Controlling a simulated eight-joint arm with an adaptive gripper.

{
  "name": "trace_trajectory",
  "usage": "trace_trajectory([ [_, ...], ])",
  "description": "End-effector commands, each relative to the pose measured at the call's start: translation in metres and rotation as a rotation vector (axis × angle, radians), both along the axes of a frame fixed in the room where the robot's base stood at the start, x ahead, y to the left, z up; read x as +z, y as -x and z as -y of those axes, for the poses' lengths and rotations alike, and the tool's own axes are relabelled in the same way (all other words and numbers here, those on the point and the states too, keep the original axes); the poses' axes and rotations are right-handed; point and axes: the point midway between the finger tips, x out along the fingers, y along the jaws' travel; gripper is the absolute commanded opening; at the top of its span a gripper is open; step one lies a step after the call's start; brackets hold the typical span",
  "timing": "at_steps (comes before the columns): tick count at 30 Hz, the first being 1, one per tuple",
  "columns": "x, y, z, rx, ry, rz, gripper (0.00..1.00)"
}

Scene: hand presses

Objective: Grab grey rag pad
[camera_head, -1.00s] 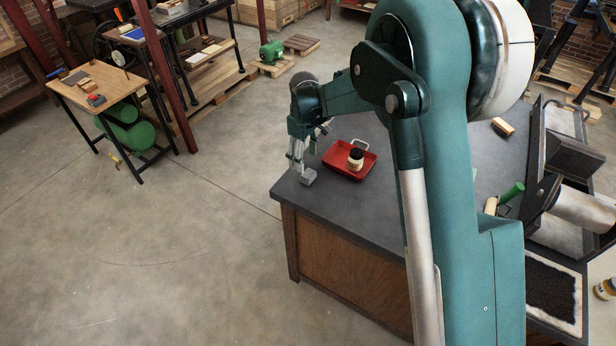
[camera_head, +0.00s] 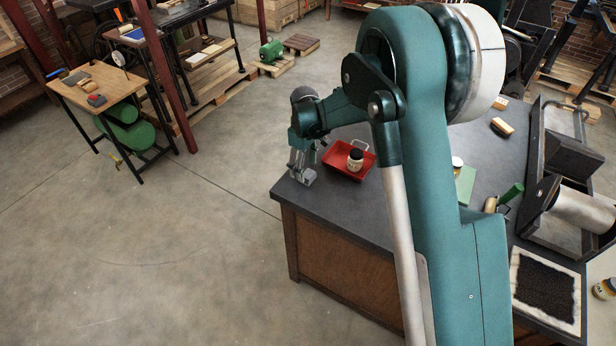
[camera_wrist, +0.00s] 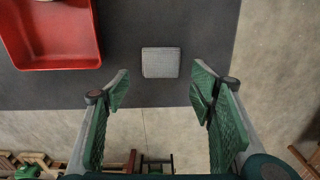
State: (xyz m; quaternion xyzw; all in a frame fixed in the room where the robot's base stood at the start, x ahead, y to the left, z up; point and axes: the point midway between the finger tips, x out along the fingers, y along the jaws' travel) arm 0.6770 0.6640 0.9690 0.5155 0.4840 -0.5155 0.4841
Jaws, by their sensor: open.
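The grey rag pad (camera_wrist: 160,62) is a small square block lying on the dark bench top near its corner. In the head view the pad (camera_head: 309,176) shows just beside my fingertips, partly hidden by them. My gripper (camera_wrist: 160,88) is open, with its two green-padded fingers spread wider than the pad. In the wrist view the pad lies ahead of the fingertips, between their lines, and nothing is held. In the head view my gripper (camera_head: 300,170) hangs just above the bench corner.
A red tray (camera_wrist: 50,66) lies close to the left of the pad in the wrist view; in the head view the tray (camera_head: 340,168) holds a dark-lidded jar (camera_head: 355,159). The bench edge is near the pad. A roller press (camera_head: 575,205) stands at the right.

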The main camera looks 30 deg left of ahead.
Motion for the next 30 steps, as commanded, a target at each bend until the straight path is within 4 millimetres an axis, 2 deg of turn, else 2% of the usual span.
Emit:
trace_trajectory([
  [6,-0.024,0.001,0.001,0.0,0.0,0.0,0.55],
  [10,-0.032,0.001,0.001,0.0,0.0,0.0,0.55],
  [28,-0.034,0.001,0.001,0.0,0.0,0.0,0.55],
  [30,-0.034,0.001,0.001,0.0,0.0,0.0,0.48],
])
